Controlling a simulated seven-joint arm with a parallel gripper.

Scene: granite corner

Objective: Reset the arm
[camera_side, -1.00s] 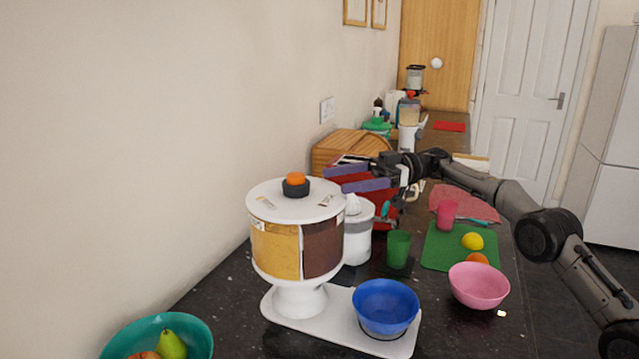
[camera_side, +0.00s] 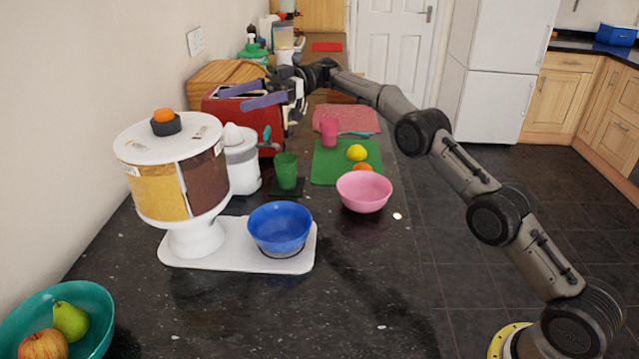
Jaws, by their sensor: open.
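My gripper (camera_side: 254,96) has two purple fingers spread apart, with nothing between them. It is above the counter, in front of the red toaster (camera_side: 245,118) in this view, and hides part of it. My arm reaches in from the lower right, over the far end of the counter. Whether the fingers touch the toaster cannot be told.
A cereal dispenser (camera_side: 178,185) with a blue bowl (camera_side: 281,228) stands near the left. A juicer (camera_side: 241,160), green cup (camera_side: 287,171), pink bowl (camera_side: 364,191), green board (camera_side: 327,172) and pink cup (camera_side: 329,131) crowd the middle. The front counter (camera_side: 250,315) is mostly clear.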

